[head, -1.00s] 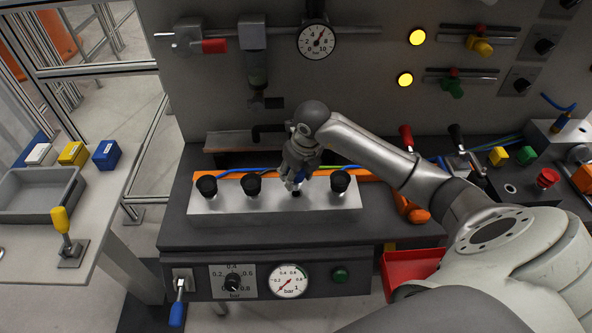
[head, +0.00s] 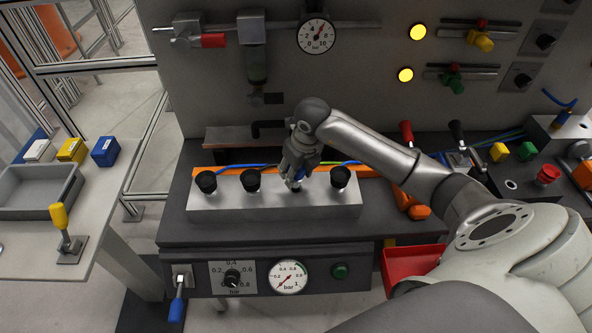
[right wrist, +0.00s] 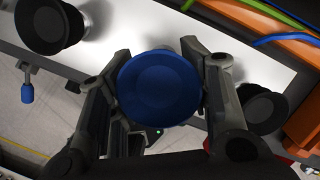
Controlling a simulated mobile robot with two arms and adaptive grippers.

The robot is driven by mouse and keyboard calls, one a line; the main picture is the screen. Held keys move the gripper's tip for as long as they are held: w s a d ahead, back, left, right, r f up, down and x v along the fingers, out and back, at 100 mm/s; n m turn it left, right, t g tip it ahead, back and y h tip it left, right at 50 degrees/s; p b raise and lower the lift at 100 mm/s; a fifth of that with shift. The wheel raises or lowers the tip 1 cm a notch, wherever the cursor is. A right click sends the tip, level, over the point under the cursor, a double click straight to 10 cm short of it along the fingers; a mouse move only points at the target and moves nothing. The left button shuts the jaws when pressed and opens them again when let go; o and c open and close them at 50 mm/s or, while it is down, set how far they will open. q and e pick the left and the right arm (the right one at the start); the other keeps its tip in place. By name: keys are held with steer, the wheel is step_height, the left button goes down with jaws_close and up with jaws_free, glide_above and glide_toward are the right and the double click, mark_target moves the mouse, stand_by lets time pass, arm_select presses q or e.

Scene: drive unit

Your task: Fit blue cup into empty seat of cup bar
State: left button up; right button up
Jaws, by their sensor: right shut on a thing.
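The cup bar (head: 230,207) is a pale metal block with black cups at its left (head: 206,182), left-middle (head: 251,180) and right (head: 340,177). My right gripper (head: 296,180) is over the gap between the left-middle and right cups. It is shut on the blue cup (right wrist: 160,88), whose round face fills the space between the fingers in the right wrist view. In the head view the fingers mostly cover the cup, just above or at the bar top. The seat under it is largely hidden, and I cannot tell whether the cup touches it. My left gripper is not in view.
Neighbouring black cups stand close on both sides of the gripper. An orange rail (head: 230,171) with cables runs behind the bar. A red bin (head: 410,264) is at front right. A grey tray (head: 38,190) is on the left table.

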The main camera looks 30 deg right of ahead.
mark_target(296, 181)
steer(key=shift+f, duration=0.25)
steer(key=shift+s+b+x, duration=0.15)
steer(key=shift+b+x, duration=0.7)
steer(key=shift+x, duration=0.05)
steer(key=shift+s+b+x, duration=0.2)
steer(key=shift+b+x, duration=0.65)
steer(key=shift+f, duration=0.15)
steer(key=o, duration=1.2)
steer(key=v, duration=1.2)
steer(key=shift+w+d, duration=0.1)
steer(key=shift+w, duration=0.05)
